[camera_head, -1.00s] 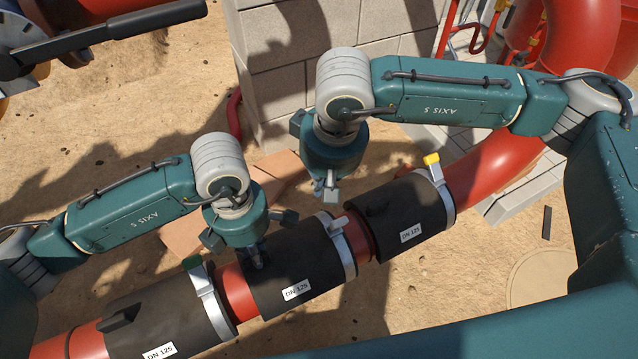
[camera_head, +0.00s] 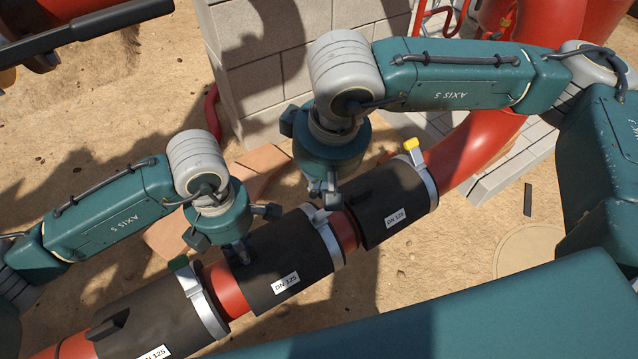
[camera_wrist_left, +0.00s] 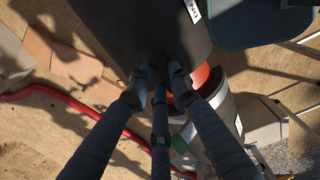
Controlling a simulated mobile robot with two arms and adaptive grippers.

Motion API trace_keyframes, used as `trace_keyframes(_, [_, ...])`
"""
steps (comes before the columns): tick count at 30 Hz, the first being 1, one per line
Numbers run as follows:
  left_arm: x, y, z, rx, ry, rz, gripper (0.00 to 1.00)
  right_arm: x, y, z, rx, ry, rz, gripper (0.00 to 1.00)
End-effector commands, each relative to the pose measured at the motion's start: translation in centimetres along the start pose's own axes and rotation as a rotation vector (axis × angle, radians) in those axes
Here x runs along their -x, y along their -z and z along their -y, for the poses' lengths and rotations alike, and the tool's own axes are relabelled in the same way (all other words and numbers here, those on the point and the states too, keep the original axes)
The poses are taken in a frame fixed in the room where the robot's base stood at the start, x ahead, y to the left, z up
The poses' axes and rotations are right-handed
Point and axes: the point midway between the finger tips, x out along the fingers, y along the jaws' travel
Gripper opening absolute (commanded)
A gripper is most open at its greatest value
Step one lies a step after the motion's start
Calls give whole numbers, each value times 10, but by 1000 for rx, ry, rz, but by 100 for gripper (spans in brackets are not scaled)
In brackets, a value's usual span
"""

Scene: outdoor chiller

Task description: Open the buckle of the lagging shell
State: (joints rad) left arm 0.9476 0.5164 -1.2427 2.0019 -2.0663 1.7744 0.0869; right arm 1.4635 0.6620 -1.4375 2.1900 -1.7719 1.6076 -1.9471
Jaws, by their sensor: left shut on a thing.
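Black lagging shells marked DN 125 sit along a red pipe. The middle shell (camera_head: 290,257) has a metal band at its right end with a pale buckle tab (camera_head: 319,213) on top. My right gripper (camera_head: 327,198) points down just above and beside that tab; whether it touches the tab, or how far its fingers are apart, I cannot tell. My left gripper (camera_head: 241,252) is shut on the black handle of the middle shell, near its left end. In the left wrist view, the fingers (camera_wrist_left: 158,88) close around this dark handle, which is mostly hidden in shadow.
The left shell (camera_head: 140,317) has a green buckle tab (camera_head: 179,263); the right shell (camera_head: 402,208) has a yellow one (camera_head: 411,144). Red pipe (camera_head: 228,291) shows between shells. A block wall (camera_head: 265,65) stands behind. Sandy ground lies in front.

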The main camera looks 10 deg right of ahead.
Motion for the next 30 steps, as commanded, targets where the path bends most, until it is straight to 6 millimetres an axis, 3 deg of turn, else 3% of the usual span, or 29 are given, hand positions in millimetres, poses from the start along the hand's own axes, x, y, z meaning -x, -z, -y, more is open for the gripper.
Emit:
trace_keyframes(1, [0, 0, 0, 0, -1, 1, 0, 0, 0, 0, 0, 0, 0, 0])
trace_keyframes(2, [0, 0, 0, 0, -1, 1, 26, 0, 0, 0, 0, 0, 0, 0])
trace_keyframes(4, [0, 0, 0, 0, -1, 1, 40, 0, 0, 0, 0, 0, 0, 0])
trace_keyframes(5, [0, 0, 0, 0, -1, 1, 42, 0, 0, 0, 0, 0, 0, 0])
trace_keyframes(17, [10, -1, -1, 0, -1, 3, 42, 0, 0, 0, 0, 0, 0, 0])
trace_keyframes(30, [96, -1, -1, -2, -4, 3, 42, 0, 0, 0, 0, 0, 0, 0])
